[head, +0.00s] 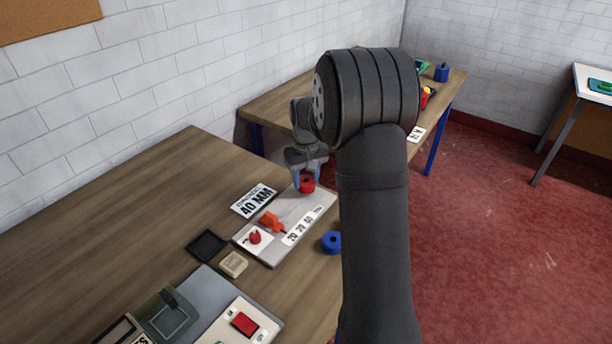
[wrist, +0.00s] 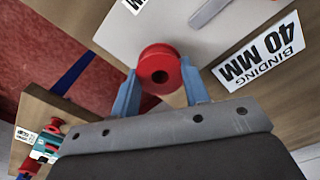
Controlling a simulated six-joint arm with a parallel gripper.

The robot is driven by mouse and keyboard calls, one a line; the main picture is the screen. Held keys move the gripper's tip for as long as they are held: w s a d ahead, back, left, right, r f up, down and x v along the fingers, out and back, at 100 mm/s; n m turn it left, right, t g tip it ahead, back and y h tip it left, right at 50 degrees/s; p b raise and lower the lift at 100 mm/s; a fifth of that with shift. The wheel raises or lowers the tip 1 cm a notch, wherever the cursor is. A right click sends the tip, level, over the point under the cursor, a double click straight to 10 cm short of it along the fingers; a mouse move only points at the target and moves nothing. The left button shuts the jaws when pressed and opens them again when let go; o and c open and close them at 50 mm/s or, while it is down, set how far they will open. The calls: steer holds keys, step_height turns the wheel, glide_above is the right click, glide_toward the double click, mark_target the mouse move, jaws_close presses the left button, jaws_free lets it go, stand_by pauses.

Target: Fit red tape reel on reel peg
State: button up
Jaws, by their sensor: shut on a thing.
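The red tape reel (head: 307,179) is between the fingers of my gripper (head: 308,181), over the far end of the pale grey board (head: 283,250). In the wrist view the red reel (wrist: 149,54) shows a dark centre hole, and the blue fingers of my gripper (wrist: 159,72) close on it from both sides. I cannot tell whether the reel touches the board or hangs just above it. I cannot make out the reel peg in either view.
The board carries an orange part (head: 271,222), a red knob (head: 254,237) and a number strip (head: 300,229). A "40 MM" card (head: 254,201) lies beside it. A blue reel (head: 331,242) stands at the near right table edge. The left of the table (head: 120,215) is clear.

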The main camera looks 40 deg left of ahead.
steer(key=shift+f, duration=1.05)
steer(key=o, duration=1.1)
steer(key=shift+c, duration=0.2)
step_height(320, 180, up, 18)
steer(key=shift+f, duration=0.25)
steer(key=shift+f, duration=0.1)
step_height(320, 180, down, 17)
steer(key=shift+f, duration=0.15)
